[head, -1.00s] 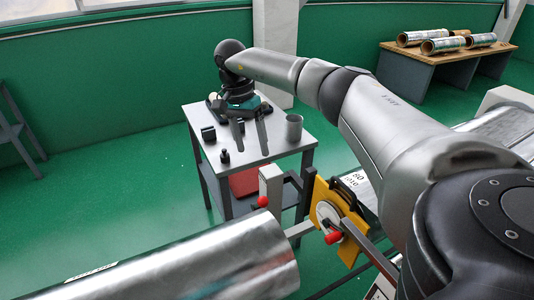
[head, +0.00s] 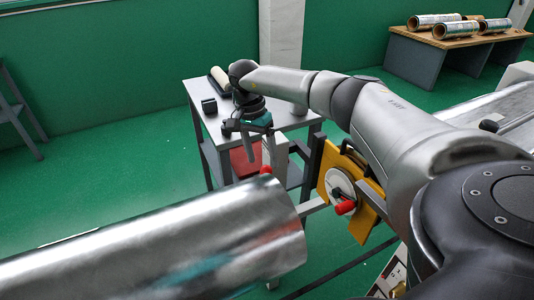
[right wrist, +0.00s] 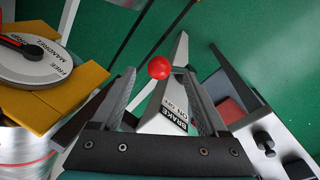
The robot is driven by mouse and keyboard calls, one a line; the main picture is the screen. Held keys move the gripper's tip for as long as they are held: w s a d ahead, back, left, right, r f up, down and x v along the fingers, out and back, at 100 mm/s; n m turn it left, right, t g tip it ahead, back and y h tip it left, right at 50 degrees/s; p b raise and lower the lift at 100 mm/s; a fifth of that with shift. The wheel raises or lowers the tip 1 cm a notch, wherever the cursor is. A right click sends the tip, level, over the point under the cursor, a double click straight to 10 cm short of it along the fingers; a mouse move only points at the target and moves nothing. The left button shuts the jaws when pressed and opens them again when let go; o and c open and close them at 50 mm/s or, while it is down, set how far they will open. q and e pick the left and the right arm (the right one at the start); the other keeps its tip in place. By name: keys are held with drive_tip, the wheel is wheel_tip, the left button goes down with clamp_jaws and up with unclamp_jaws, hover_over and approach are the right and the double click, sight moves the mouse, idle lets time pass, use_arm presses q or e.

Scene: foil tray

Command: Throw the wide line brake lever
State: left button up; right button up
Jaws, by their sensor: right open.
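The brake lever's red ball knob (head: 266,170) shows by a pale grey post (head: 280,158) beyond the end of the large foil roll. In the right wrist view the knob (right wrist: 159,67) lies between my fingertips, in front of a grey bracket labelled BRAKE ON OFF (right wrist: 170,112). My right gripper (head: 258,150) is open, pointing down just above the knob. In the right wrist view its fingers (right wrist: 158,76) stand apart on either side of the knob, with no clear contact. My left gripper is out of view.
A yellow plate (head: 365,215) carries a dial (head: 340,186) with another red knob (head: 345,207), right of the brake post. The large foil roll (head: 180,240) fills the lower left. A grey table (head: 215,125) with small items stands behind. Foil rolls lie on a far bench.

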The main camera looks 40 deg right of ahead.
wheel_tip(320, 180, down, 8)
drive_tip(key=s, duration=0.1)
drive_tip(key=shift+s+d+f+b, duration=0.15)
drive_tip(key=shift+s+d+b, duration=0.05)
drive_tip(key=shift+s+b, duration=0.15)
drive_tip(key=shift+w, duration=0.1)
drive_tip(key=shift+d, duration=0.1)
drive_tip(key=c, duration=1.2)
clamp_jaws()
drive_tip(key=shift+d, duration=0.15)
